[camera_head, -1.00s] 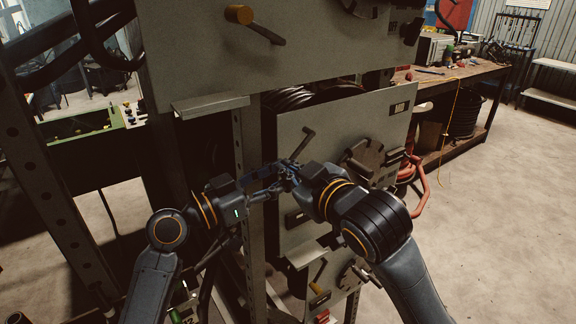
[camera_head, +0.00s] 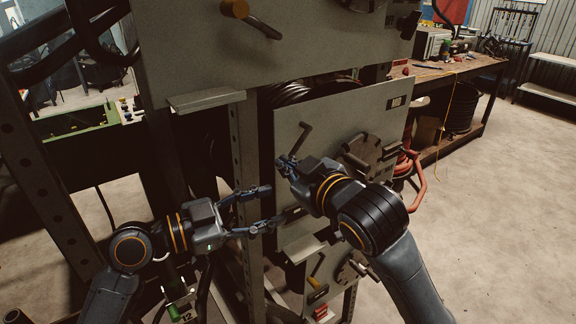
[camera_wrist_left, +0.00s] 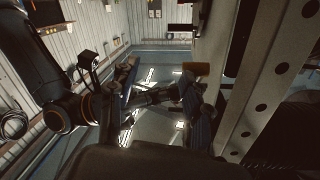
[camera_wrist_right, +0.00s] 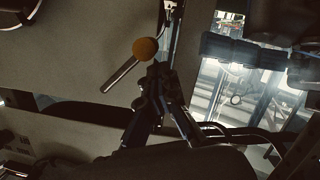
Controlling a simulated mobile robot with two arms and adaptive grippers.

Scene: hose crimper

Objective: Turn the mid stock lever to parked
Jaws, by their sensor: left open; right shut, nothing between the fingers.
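The mid stock lever (camera_head: 302,138) is a grey bar on the middle grey panel (camera_head: 345,112). It slants down to the left in the head view, its lower end hidden by my right gripper (camera_head: 284,165). In the right wrist view its orange-brown knob (camera_wrist_right: 145,48) is just beyond the fingertips of my right gripper (camera_wrist_right: 160,72). That gripper is shut and holds nothing; I cannot tell whether it touches the knob. My left gripper (camera_head: 268,208) is open and empty, below and left of the right one. Its spread fingers also show in the left wrist view (camera_wrist_left: 160,85).
An upper panel (camera_head: 200,50) carries another knobbed lever (camera_head: 258,20). A lower lever (camera_head: 317,270) sits below. A perforated upright post (camera_head: 246,150) stands beside the middle panel. Clear floor lies right.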

